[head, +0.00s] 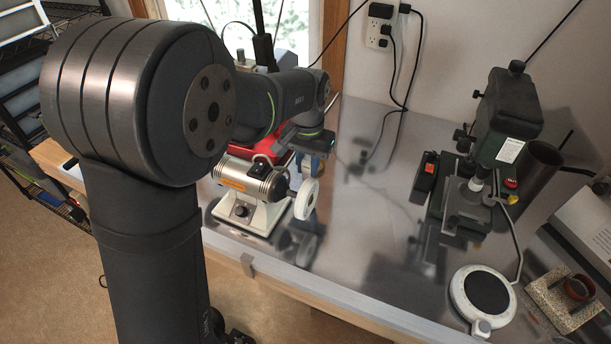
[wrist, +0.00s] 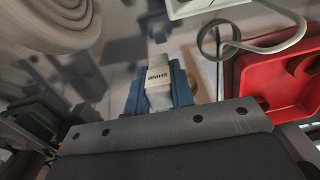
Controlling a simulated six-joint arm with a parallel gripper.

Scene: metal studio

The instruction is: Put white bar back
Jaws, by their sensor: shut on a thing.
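My gripper (wrist: 158,88) has blue fingers and is shut on the white bar (wrist: 158,76), which shows dark lettering like "SHINE" in the wrist view. In the head view, my gripper (head: 317,146) is above the bench, just behind and right of the polishing machine. I cannot clearly make out the bar there. A red tray (wrist: 262,75) lies to the right of the gripper in the wrist view. In the head view, its red edge (head: 266,140) shows behind the machine, partly hidden by my arm.
The polishing machine (head: 247,190) has a pale round wheel (head: 306,198), close to the gripper. The wheel (wrist: 45,22) fills the wrist view's upper left. A drill press (head: 508,110), a round white-rimmed plate (head: 482,296) and a stone block (head: 552,298) stand right. The bench middle is clear.

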